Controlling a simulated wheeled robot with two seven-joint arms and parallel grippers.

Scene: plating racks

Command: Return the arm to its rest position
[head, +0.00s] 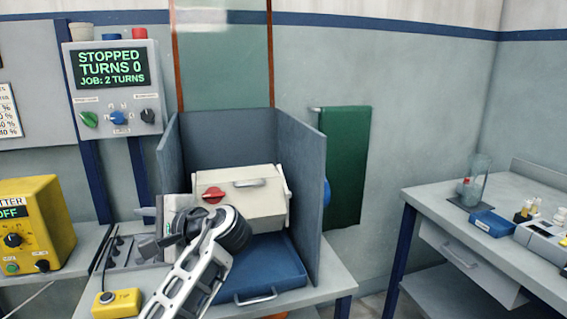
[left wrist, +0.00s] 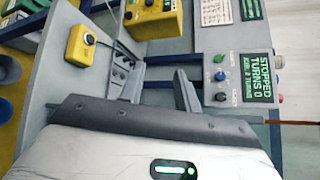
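My left arm comes up from the bottom of the head view. Its gripper (head: 150,247) points left, over the grey control block at the left of the blue tray. My right gripper is in neither view.
A cream box with a red knob (head: 265,212) sits inside grey screens (head: 302,200) behind the blue tray (head: 280,268). A yellow button box (head: 118,302) and a yellow unit (head: 45,215) stand left. The wall panel (head: 113,88) reads STOPPED, TURNS 0. A bench stands right.

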